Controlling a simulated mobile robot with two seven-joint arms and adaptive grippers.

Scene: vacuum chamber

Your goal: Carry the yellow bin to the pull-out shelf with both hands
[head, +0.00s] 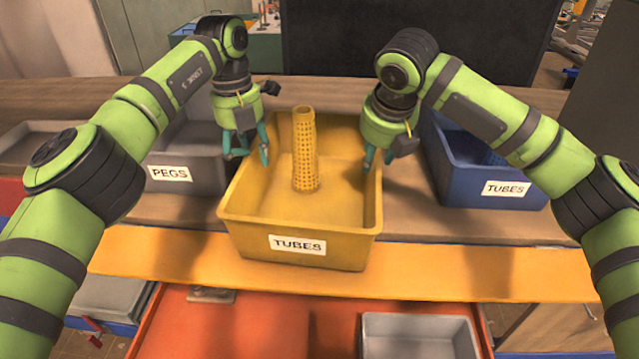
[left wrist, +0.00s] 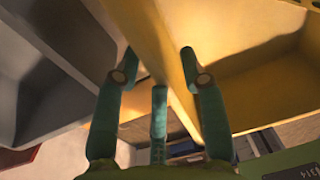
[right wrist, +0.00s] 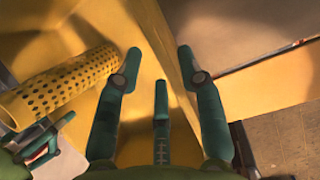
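The yellow bin (head: 238,233), labelled TUBES, stands upright on the table with its front near the table's front edge. A yellow perforated tube (head: 305,150) stands in it. My left gripper (head: 247,152) is open at the bin's left wall; in the left wrist view the wall (left wrist: 150,45) runs between its fingers. My right gripper (head: 378,158) is open at the right wall; in the right wrist view that wall (right wrist: 165,50) runs between its fingers. An orange-yellow board (head: 470,280) lies along the front; I cannot tell whether it is the pull-out shelf.
A grey PEGS bin (head: 190,187) stands close on the left and a blue TUBES bin (head: 460,188) on the right. Below the board is a red-orange surface (head: 240,325) with a grey tray (head: 420,325). A dark panel (head: 410,20) stands behind.

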